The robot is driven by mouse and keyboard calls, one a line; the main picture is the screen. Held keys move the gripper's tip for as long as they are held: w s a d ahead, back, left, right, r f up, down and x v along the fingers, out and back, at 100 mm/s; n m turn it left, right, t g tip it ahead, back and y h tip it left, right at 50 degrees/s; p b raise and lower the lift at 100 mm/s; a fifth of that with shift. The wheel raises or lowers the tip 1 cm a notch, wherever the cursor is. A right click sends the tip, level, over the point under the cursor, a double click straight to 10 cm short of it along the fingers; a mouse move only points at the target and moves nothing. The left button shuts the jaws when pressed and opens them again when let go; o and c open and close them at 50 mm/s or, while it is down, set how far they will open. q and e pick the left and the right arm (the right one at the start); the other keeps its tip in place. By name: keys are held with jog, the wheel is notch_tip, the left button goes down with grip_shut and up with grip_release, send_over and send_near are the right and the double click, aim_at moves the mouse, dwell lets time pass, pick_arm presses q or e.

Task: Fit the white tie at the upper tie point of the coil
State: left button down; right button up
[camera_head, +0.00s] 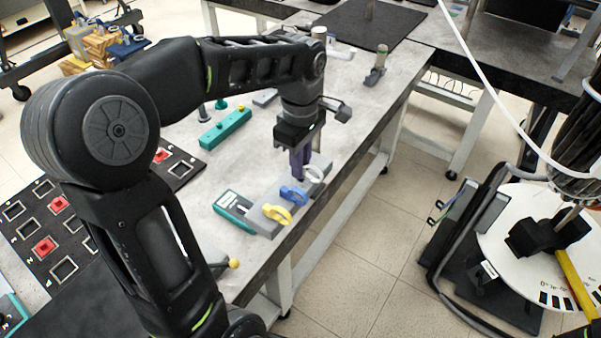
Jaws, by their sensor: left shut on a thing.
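The white tie (313,174) is a small looped piece at the far end of a grey holder (264,220) on the near table. My left gripper (301,172) points down at it, with its fingers shut on the white tie. The tie still sits at the holder; whether it touches the holder cannot be told. A dark ribbed cylinder at the right edge, likely the coil (583,140), is partly cut off. Its upper tie point cannot be made out. My right gripper is not in view.
A blue tie (292,195) and a yellow tie (277,214) share the holder. A teal block (225,129) lies behind. A white marked disc (510,225) with a black clamp (548,234) stands below the cylinder. Open floor (385,255) separates it from the table (190,240).

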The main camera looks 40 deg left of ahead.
pick_arm(q)
jog(key=shift+r, duration=0.1)
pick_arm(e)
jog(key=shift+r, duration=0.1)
